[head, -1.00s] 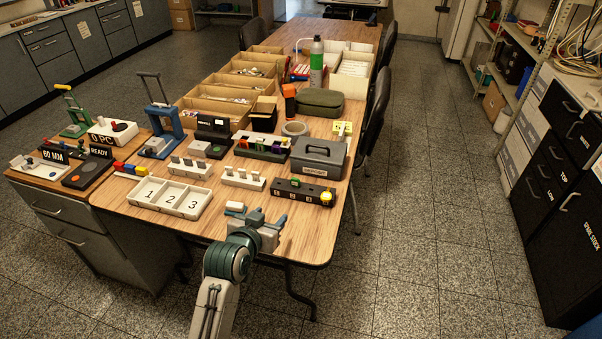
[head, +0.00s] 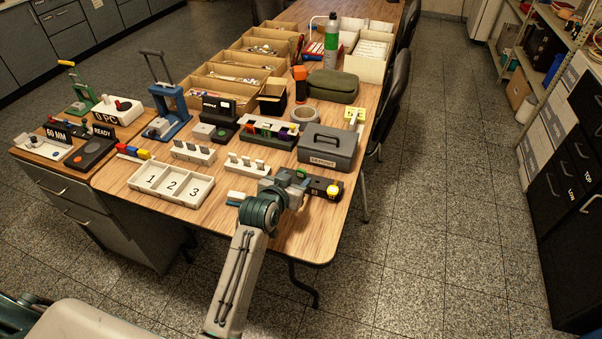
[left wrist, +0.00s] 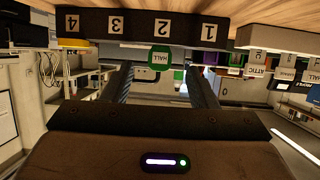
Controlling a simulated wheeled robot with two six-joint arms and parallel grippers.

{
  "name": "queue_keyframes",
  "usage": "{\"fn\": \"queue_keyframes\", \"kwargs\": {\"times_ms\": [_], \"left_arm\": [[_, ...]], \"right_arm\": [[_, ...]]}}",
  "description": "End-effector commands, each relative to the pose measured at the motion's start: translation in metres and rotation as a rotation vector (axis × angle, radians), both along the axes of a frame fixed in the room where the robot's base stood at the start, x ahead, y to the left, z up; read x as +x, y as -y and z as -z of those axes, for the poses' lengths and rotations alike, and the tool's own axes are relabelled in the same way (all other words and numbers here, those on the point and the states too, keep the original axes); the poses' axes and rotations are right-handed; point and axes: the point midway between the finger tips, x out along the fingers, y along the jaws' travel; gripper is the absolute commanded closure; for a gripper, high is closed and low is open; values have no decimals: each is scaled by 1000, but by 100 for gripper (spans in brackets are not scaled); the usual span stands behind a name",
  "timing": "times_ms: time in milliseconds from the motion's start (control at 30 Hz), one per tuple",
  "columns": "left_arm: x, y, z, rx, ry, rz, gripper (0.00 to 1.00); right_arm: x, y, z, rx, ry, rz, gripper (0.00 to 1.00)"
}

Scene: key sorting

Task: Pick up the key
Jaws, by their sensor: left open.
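The black numbered key rack (head: 320,190) lies near the right front of the table, partly hidden by my left gripper (head: 289,178). In the left wrist view, which is upside down, the rack (left wrist: 138,26) shows slots 1 to 4. A green-framed key tag reading HALL (left wrist: 159,57) shows near slot 2, between the two spread fingers of my left gripper (left wrist: 161,75). The fingers are open, and I see no contact with the tag. A yellow key tag (head: 332,191) sits at the rack's right end, by slot 4. My right gripper is not in view.
A white rack with pale key tags (head: 247,166) stands left of my gripper. A white tray marked 1, 2, 3 (head: 152,190) lies farther left. A grey box (head: 327,148) stands just behind the black rack.

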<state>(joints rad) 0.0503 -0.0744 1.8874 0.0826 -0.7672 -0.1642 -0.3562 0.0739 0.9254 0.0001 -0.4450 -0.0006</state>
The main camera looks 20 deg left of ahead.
Motion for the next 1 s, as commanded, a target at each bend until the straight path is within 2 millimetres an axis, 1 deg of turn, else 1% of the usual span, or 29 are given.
{"fn": "queue_keyframes", "kwargs": {"times_ms": [33,100,233,333,533,567,700,800,1000], "left_arm": [[7,1,2,0,-3,1,47],[16,2,7,0,-2,0,47],[30,3,13,0,0,0,47],[33,3,15,0,-1,0,47],[33,3,16,0,-1,0,47],[33,3,16,0,-1,0,51],[33,3,16,0,-1,0,79],[33,3,16,0,-1,0,95],[33,3,15,0,-1,0,95]], "right_arm": [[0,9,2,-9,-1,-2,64],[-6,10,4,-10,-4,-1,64],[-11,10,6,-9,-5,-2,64],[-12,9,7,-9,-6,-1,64],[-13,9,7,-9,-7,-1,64],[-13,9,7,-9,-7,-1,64],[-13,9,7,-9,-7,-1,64],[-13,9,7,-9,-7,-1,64],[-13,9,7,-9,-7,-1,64]]}}
